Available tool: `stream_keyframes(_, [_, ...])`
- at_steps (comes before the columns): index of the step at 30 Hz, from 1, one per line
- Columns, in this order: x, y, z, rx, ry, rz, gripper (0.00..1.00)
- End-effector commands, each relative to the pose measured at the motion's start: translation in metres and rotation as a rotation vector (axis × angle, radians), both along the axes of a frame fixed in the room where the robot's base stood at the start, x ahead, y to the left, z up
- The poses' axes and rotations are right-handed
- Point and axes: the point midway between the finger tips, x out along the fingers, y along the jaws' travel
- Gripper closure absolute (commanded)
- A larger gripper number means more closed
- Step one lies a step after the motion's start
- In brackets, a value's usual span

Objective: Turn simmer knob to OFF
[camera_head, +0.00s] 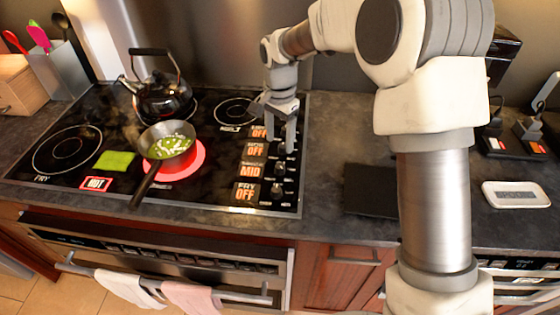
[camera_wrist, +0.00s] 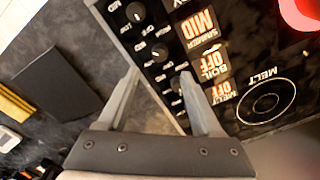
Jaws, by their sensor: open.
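The cooktop (camera_head: 110,200) has a column of dark knobs along its right edge. The simmer knob (camera_head: 279,169) is beside a lit display (camera_head: 250,171) reading MID. It also shows in the wrist view (camera_wrist: 160,52), just beyond my fingertips. My gripper (camera_head: 279,146) points down over the knob column, open and empty. In the wrist view its fingers (camera_wrist: 159,73) are spread, with the right fingertip close to the boil knob (camera_wrist: 180,83). I cannot tell whether it touches. The melt knob is hidden behind that finger. The boil, melt and fry displays read OFF.
A pan (camera_head: 166,143) with green food sits on a glowing red burner (camera_head: 190,165), its handle toward the front. A kettle (camera_head: 160,95) stands behind it. A black slab (camera_head: 370,190) lies on the counter to the right. A white-framed device (camera_head: 515,194) is farther right.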

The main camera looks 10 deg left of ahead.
Motion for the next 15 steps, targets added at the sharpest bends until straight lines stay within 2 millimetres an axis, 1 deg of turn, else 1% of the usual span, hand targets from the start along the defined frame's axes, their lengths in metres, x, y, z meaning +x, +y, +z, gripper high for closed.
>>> stream_keyframes(1, [-0.001,-0.001,-0.013,-0.002,0.005,0.000,0.34])
stream_keyframes(6, [-0.001,-0.001,-0.049,-0.001,0.004,-0.001,0.34])
stream_keyframes(9, [-0.001,-0.001,-0.065,-0.002,0.003,0.000,0.34])
stream_keyframes(12, [0.000,-0.001,-0.078,0.000,0.001,-0.001,0.34])
stream_keyframes(15, [0.000,0.000,-0.086,-0.001,0.001,-0.001,0.34])
